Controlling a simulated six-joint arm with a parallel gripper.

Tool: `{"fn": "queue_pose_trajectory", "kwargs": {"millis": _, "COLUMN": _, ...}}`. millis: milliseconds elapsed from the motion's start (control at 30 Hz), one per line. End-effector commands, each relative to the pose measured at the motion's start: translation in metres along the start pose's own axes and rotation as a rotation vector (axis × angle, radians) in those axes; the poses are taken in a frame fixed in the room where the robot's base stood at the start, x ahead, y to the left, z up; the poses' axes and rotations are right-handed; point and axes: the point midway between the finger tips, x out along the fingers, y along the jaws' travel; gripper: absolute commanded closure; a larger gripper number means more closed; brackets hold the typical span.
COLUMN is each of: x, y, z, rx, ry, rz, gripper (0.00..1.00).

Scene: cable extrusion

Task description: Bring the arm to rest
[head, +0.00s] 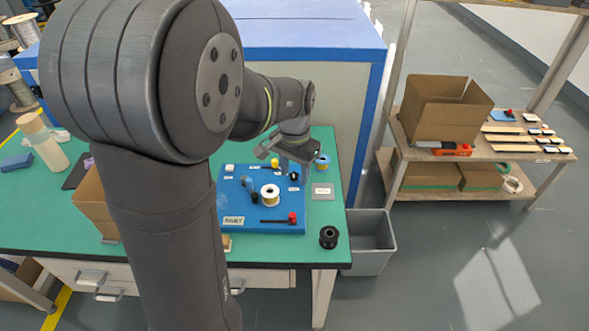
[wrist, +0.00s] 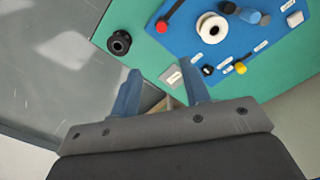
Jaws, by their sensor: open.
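My gripper (wrist: 160,70) is open and empty in the wrist view, with two blue fingers spread apart. In the head view my gripper (head: 287,163) hangs above the far right part of the blue board (head: 240,219), touching nothing that I can make out. My own arm hides part of the table in the head view.
A black spool (head: 328,237) stands near the table's right front corner. A grey bin (head: 371,232) is beside the table. A blue-topped machine (head: 320,50) stands behind. A wooden shelf (head: 500,151) with a cardboard box (head: 445,106) is at right.

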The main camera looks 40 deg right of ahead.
Motion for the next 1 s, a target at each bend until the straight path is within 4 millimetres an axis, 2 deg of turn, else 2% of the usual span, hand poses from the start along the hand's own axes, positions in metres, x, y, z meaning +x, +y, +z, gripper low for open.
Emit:
{"fn": "queue_pose_trajectory", "kwargs": {"millis": 700, "x": -0.002, "y": 0.000, "z": 0.000, "rx": 0.000, "ry": -0.001, "rz": 0.000, "gripper": 0.58}}
{"fn": "queue_pose_trajectory", "kwargs": {"millis": 867, "x": 0.013, "y": 0.000, "z": 0.001, "rx": 0.000, "ry": -0.003, "rz": 0.001, "gripper": 0.58}}
{"fn": "queue_pose_trajectory", "kwargs": {"millis": 1000, "x": 0.038, "y": 0.000, "z": 0.001, "rx": 0.000, "ry": -0.006, "rz": 0.002, "gripper": 0.58}}
